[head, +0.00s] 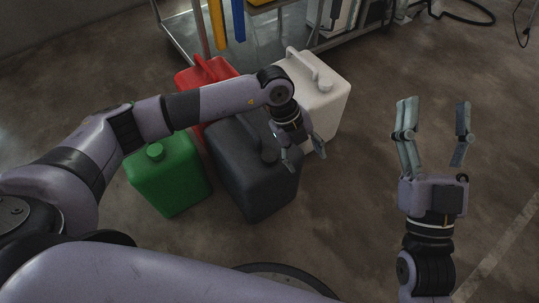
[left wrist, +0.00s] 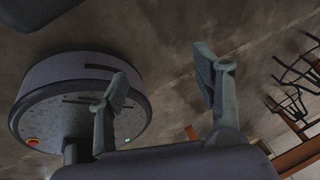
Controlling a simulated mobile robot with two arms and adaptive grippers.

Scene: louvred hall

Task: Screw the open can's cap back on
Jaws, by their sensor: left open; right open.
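Several jerrycans stand together on the floor in the head view. The green can (head: 172,184) has a green cap (head: 155,151) on its top. The dark grey can (head: 257,193) has a dark round part on its top, close to my left gripper. The red can (head: 188,79) is partly hidden behind my left arm. The white can (head: 327,103) stands at the back right. I cannot tell which can is open, and I see no loose cap. My left gripper (head: 306,162) is open and empty above the dark can's right side. My right gripper (head: 434,102) is open and empty, well right of the cans.
A metal-framed rack or cart (head: 345,42) stands behind the cans, with yellow and blue upright pieces before it. A black cable (head: 470,18) lies at the far right. The floor right of the cans is clear. The left wrist view shows dark metal frames (left wrist: 298,75) at right.

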